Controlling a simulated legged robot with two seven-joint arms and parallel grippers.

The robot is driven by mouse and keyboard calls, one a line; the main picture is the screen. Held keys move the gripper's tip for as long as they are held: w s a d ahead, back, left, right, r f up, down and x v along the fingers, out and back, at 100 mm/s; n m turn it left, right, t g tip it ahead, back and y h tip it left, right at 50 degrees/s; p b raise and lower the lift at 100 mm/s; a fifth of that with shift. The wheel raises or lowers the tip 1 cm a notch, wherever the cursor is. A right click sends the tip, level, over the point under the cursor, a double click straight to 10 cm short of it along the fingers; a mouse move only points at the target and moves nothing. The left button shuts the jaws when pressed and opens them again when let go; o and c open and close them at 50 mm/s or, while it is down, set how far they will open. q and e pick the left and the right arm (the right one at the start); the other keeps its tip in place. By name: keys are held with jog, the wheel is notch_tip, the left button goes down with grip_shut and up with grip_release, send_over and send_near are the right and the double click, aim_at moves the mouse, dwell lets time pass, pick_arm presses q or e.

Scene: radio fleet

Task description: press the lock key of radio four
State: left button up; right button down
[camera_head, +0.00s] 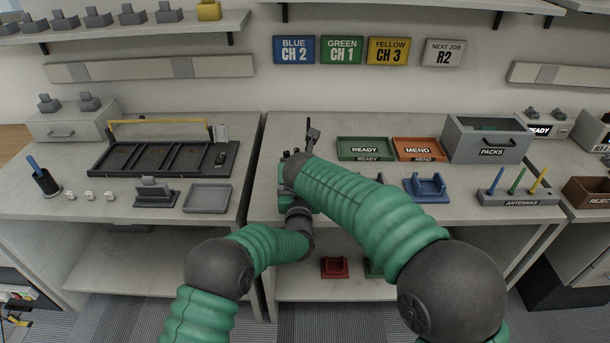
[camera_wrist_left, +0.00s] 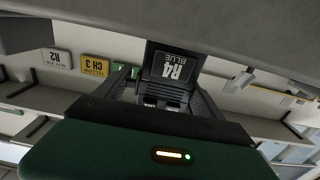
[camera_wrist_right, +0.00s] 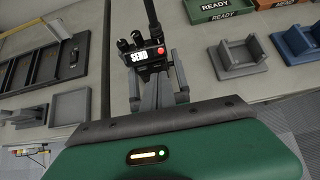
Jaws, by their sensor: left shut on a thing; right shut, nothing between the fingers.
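Radio four (camera_wrist_left: 172,68) is held in my left gripper (camera_wrist_left: 166,88); the left wrist view shows its dark label reading "R4 BLUE". In the right wrist view the radio (camera_wrist_right: 146,57) is upright, with knobs and an antenna on top, a small display that seems to read "SEND", and a red key (camera_wrist_right: 160,51). My right gripper (camera_wrist_right: 157,78) is shut and empty, its tips close below the display and red key. Contact cannot be told. In the head view the radio (camera_head: 312,134) is mostly hidden behind my right arm. I cannot make out which key is the lock key.
A blue cradle (camera_head: 427,188) and a grey cradle (camera_wrist_right: 238,63) stand on the bench. Behind are a green READY tray (camera_head: 365,140), an orange MEND tray (camera_head: 418,141) and a PACKS bin (camera_head: 487,140). An antenna rack (camera_head: 515,199) is at right. The sectioned black tray (camera_head: 165,158) is at left.

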pick_arm(q)
jog(key=shift+f, duration=0.3)
pick_arm(e)
jog(key=shift+v, duration=1.9)
pick_arm(q)
jog(key=o, duration=1.4)
jog(key=shift+o, duration=1.4)
jog(key=shift+w, duration=0.1)
pick_arm(e)
jog(key=shift+w+a, duration=0.1)
jog(key=shift+w, duration=0.05)
pick_arm(q)
jog(key=shift+r, duration=0.1)
